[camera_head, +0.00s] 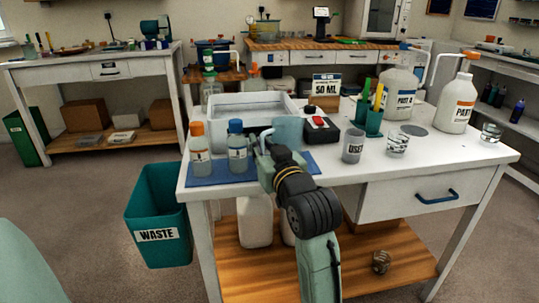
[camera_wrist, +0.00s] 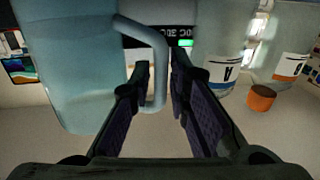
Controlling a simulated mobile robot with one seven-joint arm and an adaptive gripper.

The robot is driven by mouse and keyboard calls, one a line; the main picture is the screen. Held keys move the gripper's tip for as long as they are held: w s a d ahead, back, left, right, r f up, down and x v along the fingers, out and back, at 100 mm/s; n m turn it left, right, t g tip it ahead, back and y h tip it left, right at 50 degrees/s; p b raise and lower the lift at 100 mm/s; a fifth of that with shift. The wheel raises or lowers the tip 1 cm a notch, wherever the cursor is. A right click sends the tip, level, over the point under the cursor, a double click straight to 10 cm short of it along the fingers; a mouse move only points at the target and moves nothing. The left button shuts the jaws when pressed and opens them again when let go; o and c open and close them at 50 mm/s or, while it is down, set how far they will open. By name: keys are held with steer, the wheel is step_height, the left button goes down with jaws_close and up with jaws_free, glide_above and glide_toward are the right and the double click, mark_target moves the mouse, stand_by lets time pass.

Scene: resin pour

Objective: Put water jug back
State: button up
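The pale blue water jug (camera_head: 288,132) is at the front of the white table, by the right front corner of the white basin. It fills the left of the wrist view (camera_wrist: 75,70), where things appear upside down. My gripper (camera_wrist: 161,62) has one finger on each side of the jug's handle (camera_wrist: 158,75), close against it, and looks shut on it. In the head view my wrist (camera_head: 290,185) hides the fingers and part of the jug's base. I cannot tell whether the jug touches the blue mat (camera_head: 222,176).
A scale (camera_head: 320,130), a USED cup (camera_head: 353,146), a glass (camera_head: 397,144) and large jugs (camera_head: 459,105) stand right. A WASTE bin (camera_head: 160,245) is on the floor.

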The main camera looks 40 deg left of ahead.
steer(key=b+v, duration=1.1)
steer(key=v, duration=0.1)
steer(key=shift+b, duration=0.3)
steer(key=shift+r, duration=0.1)
